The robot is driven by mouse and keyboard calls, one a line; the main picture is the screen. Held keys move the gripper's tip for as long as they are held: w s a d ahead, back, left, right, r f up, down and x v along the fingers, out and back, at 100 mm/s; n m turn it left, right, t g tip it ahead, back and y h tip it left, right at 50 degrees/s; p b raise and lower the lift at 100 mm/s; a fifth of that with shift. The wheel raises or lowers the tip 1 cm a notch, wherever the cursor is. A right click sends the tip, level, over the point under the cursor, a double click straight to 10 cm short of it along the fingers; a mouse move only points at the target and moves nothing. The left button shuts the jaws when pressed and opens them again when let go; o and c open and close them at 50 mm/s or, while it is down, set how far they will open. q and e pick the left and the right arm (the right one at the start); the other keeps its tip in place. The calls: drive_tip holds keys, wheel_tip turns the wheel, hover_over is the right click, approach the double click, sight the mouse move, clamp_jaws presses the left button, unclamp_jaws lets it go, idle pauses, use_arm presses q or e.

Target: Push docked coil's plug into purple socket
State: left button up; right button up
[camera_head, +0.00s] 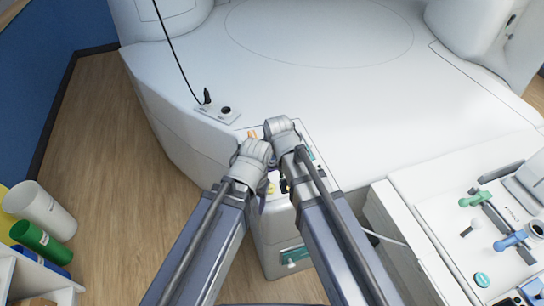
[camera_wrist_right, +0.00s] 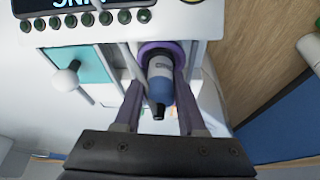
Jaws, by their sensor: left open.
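In the right wrist view, a grey and blue plug (camera_wrist_right: 161,84) with a black end sits between the fingers of my right gripper (camera_wrist_right: 160,98). A purple ring, the socket (camera_wrist_right: 151,48), shows just behind the plug, in line with it. How deep the plug sits in the ring is unclear. The fingers stand on both sides of the plug; whether they press on it cannot be told. In the head view, my left gripper (camera_head: 256,158) and right gripper (camera_head: 281,130) are close together over the front console, hiding most of it. The left gripper is open; its fingertips are mostly hidden.
A small plate (camera_head: 218,110) with a black cable plugged in and a dark port lies left on the white scanner bed (camera_head: 400,100). A side cabinet (camera_head: 470,235) with green and blue handles stands at right. Open floor lies left.

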drive_tip(key=o, duration=0.4)
drive_tip(key=shift+r, duration=0.1)
drive_tip(key=p+v, duration=0.7)
drive_tip(key=shift+s+r, duration=0.1)
drive_tip(key=shift+r, duration=0.2)
idle(0.3)
drive_tip(key=s+d+f+m+g, duration=0.15)
drive_tip(key=s+d, duration=0.25)
drive_tip(key=d, duration=0.4)
drive_tip(key=s+d+m+g, duration=0.15)
drive_tip(key=s+d, duration=0.25)
drive_tip(key=d, duration=0.4)
drive_tip(key=s+a+n, duration=0.1)
drive_tip(key=s+a, duration=0.1)
drive_tip(key=a, duration=0.1)
drive_tip(key=s+a+n+g+h, duration=0.1)
drive_tip(key=a+n, duration=0.1)
drive_tip(key=a, duration=0.2)
drive_tip(key=s+a+n+h, duration=0.1)
drive_tip(key=s+a, duration=0.1)
drive_tip(key=a, duration=0.1)
drive_tip(key=shift+s+a+n+g, duration=0.25)
drive_tip(key=shift+s+n+g, duration=0.1)
drive_tip(key=shift+n+g, duration=0.05)
